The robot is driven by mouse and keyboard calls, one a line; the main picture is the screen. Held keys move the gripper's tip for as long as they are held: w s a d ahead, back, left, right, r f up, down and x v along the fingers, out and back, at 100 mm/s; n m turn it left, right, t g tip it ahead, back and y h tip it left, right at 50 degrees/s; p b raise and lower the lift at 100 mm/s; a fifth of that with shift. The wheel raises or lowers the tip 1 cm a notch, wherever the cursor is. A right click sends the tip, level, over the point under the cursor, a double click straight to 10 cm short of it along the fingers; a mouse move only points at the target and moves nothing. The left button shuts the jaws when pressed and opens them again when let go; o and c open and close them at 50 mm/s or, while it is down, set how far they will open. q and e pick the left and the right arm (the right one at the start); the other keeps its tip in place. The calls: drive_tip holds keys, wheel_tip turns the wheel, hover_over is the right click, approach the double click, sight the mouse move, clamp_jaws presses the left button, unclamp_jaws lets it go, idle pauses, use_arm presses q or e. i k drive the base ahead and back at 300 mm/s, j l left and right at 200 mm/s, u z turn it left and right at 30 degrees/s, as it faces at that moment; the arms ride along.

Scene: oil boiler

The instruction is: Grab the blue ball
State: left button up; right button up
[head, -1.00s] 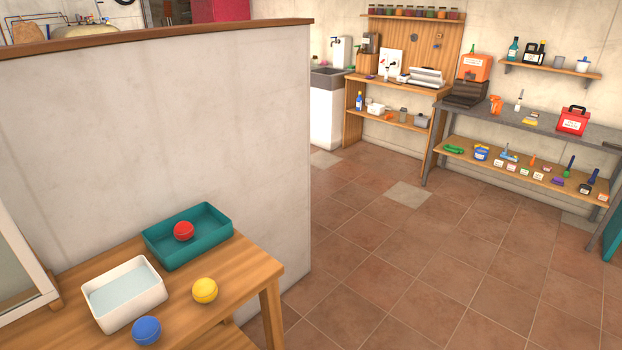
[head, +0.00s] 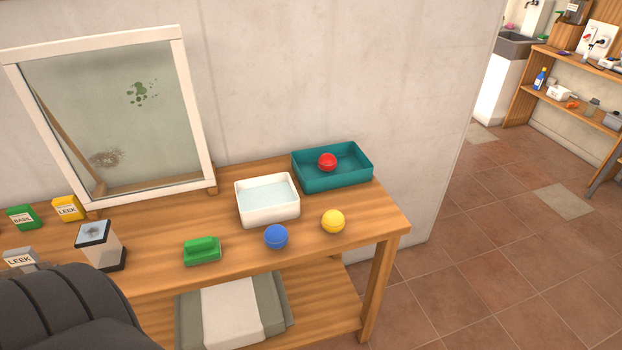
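The blue ball (head: 276,237) sits on the wooden table (head: 330,262) near its front edge. It is just in front of the white basin (head: 267,206) and left of the yellow ball (head: 333,221). Nothing touches it from above. Neither of my grippers shows in the head view. Only a dark part of my own body shows at the lower left.
A teal tray (head: 362,178) holds a red ball (head: 327,162). A green block-like brush or sponge (head: 202,251) lies left of the blue ball. A framed dirty pane (head: 112,120) stands behind. Folded cloths (head: 232,312) lie on the lower shelf. Floor (head: 470,270) at right is clear.

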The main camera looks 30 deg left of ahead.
sight(276, 236)
drive_tip(key=j+u, duration=0.1)
drive_tip(key=u, duration=0.65)
drive_tip(key=j+u, duration=0.1)
drive_tip(key=u, duration=0.3)
drive_tip(key=l+u, duration=0.15)
drive_tip(key=l, duration=0.6)
drive_tip(key=k+l+u, duration=0.1)
drive_tip(key=l, duration=0.65)
